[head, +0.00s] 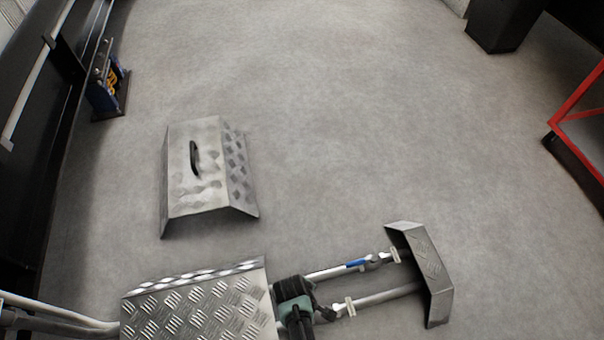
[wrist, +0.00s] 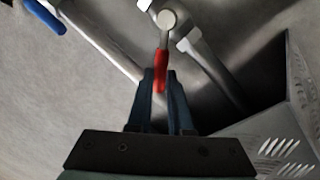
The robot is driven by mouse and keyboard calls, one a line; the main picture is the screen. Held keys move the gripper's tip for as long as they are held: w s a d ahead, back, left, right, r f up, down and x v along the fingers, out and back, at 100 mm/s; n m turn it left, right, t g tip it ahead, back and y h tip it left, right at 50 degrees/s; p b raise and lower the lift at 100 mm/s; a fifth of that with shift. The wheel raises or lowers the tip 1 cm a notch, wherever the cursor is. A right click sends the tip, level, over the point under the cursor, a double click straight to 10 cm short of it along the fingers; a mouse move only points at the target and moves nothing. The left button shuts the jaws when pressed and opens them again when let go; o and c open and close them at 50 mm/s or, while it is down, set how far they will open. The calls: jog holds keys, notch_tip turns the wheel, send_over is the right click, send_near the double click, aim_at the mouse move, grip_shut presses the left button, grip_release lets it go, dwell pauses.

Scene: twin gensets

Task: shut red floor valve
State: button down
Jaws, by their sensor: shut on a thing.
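The red floor valve's lever (wrist: 162,68) shows in the wrist view, running from a round pivot cap (wrist: 167,18) down between my fingers. My gripper (wrist: 160,82) is shut on the red lever. In the head view my gripper (head: 318,312) is low at the pipes, just right of the tread-plate cover. There the arm hides the red lever. A blue-handled valve (head: 357,265) sits on the upper pipe; its blue handle also shows in the wrist view (wrist: 45,16).
A tread-plate cover (head: 200,300) stands left of my gripper, and a smaller metal cover (head: 428,272) stands right. A loose cover with a black handle (head: 183,195) lies on the floor. Open grey floor (head: 350,120) lies beyond. A red frame (head: 575,115) stands at right.

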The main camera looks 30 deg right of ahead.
jog(key=shift+w+d+m+g+b, duration=0.1)
jog(key=shift+d+m+g+b, duration=0.15)
jog(key=shift+d+m, duration=0.75)
jog(key=shift+w+d+m+g+b, duration=0.15)
jog(key=shift+d+m, duration=0.25)
jog(key=shift+m, duration=1.15)
jog(key=shift+w+d+m+g+b, duration=0.15)
jog(key=shift+d+m+g, duration=0.15)
jog(key=shift+d+m, duration=0.7)
jog(key=shift+s+a+m, duration=0.1)
jog(key=shift+a+m, duration=0.15)
jog(key=shift+m, duration=0.1)
jog(key=c, duration=0.8)
grip_release()
jog(key=shift+c, duration=0.2)
jog(key=shift+r, duration=0.1)
jog(key=r+p, duration=0.3)
jog(key=r, duration=0.1)
jog(key=a+r+p, duration=0.1)
jog(key=r+p, duration=0.2)
jog(key=r, duration=0.1)
jog(key=a+r+p, duration=0.1)
jog(key=r+p, duration=0.2)
jog(key=r, duration=0.1)
jog(key=shift+w+a+r+p, duration=0.25)
jog(key=shift+w+p, duration=0.1)
jog(key=shift+p, duration=0.05)
